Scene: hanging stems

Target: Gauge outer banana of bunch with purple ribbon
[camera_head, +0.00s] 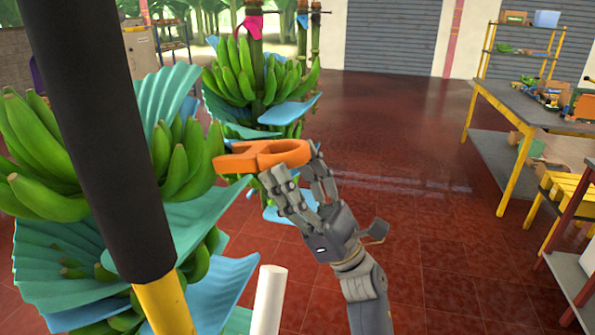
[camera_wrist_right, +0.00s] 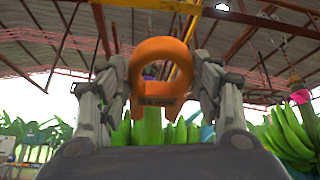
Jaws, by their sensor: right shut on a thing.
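My right gripper (camera_head: 291,168) is shut on an orange gauge (camera_head: 265,153), a ring-shaped tool with two prongs. In the right wrist view the gauge (camera_wrist_right: 158,50) sits between the gripper's fingers (camera_wrist_right: 160,78). The prongs point toward the near green banana bunch (camera_head: 178,168) on the left. A green banana (camera_wrist_right: 152,128) shows between the prongs in the wrist view; I cannot tell whether they touch it. A bit of purple (camera_head: 36,76), perhaps the ribbon, shows above the near bunch at the left edge. My left gripper is out of view.
Teal padding sheets (camera_head: 195,228) hang around the near bunch. A dark cylinder hides part of it. Farther back hangs a bunch (camera_head: 240,75) with a pink ribbon (camera_head: 250,24). A workbench (camera_head: 535,107) stands at the right. The red tiled floor (camera_head: 400,140) between is open.

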